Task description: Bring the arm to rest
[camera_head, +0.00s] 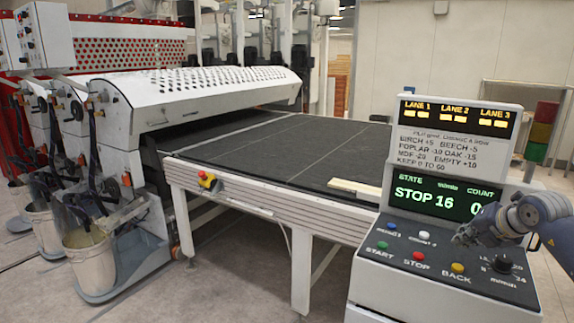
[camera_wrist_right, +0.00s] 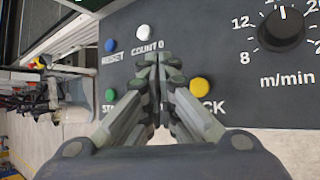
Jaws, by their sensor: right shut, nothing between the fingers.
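My right gripper (camera_head: 466,236) is at the right of the head view, over the sloped control panel (camera_head: 400,262), its arm coming in from the right edge. In the right wrist view the gripper (camera_wrist_right: 158,62) is shut and empty, its fingertips close to the white COUNT 0 button (camera_wrist_right: 143,32) and the yellow BACK button (camera_wrist_right: 200,86). I cannot tell whether the fingertips touch the panel. The red button (camera_head: 417,257) shows in the head view but is hidden behind the fingers in the wrist view. My left gripper is not in view.
The console display (camera_head: 435,200) reads STOP 16 and stands directly behind the gripper. A speed knob (camera_head: 503,263) lies beside it. The conveyor table (camera_head: 290,150) with a pale board (camera_head: 356,188) extends to the left. A signal tower (camera_head: 541,130) stands behind at right.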

